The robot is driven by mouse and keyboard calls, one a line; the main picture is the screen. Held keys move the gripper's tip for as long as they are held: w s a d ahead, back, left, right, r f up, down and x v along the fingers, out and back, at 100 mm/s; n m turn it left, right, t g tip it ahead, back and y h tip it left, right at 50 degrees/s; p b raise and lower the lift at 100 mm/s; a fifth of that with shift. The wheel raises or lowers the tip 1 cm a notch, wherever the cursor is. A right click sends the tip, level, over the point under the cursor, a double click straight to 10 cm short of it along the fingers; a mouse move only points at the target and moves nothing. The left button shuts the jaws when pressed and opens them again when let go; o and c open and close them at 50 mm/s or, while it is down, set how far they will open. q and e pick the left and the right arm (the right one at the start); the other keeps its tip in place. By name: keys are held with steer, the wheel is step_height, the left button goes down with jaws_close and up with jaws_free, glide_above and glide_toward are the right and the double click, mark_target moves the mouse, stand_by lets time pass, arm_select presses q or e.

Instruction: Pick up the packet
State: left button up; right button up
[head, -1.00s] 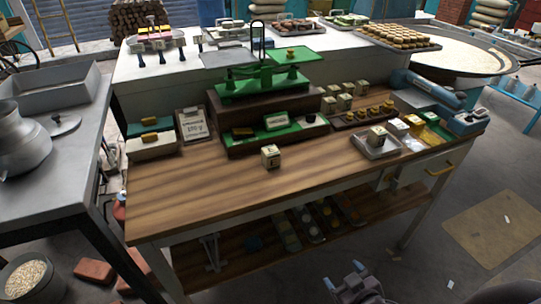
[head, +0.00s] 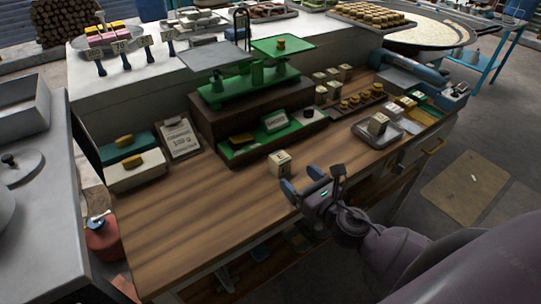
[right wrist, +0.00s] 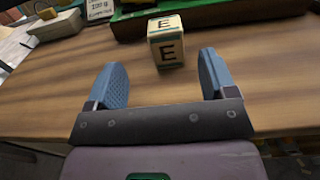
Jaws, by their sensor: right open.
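The packet (head: 279,164) is a small cream block with dark edges, standing upright and alone on the wooden bench (head: 190,215). In the right wrist view the packet (right wrist: 166,43) shows a dark letter E on its top and front, just beyond and between the fingertips. My right gripper (head: 302,184) is open and empty, a little to the right of the packet and on its near side. It also shows in the right wrist view (right wrist: 160,80), fingers spread to either side and not touching the packet. My left gripper is not in view.
A green balance scale (head: 248,88) stands on a dark stepped stand behind the packet. A metal tray (head: 372,138) with another block is to the right. A clipboard sign (head: 179,138) and two boxes are at the left. The bench's left front is clear.

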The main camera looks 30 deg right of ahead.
mark_target(275, 153)
steer(key=shift+w, duration=0.4)
steer(key=shift+w+r, duration=0.2)
steer(key=shift+w, duration=0.1)
steer(key=w, duration=0.3)
steer(key=shift+a+f+p, duration=0.1)
steer(key=shift+a+p, duration=0.2)
steer(key=shift+p, duration=0.05)
steer(key=shift+w, duration=0.65)
steer(key=shift+w+a, duration=0.2)
steer(key=shift+w, duration=2.05)
steer(key=shift+c, duration=0.4)
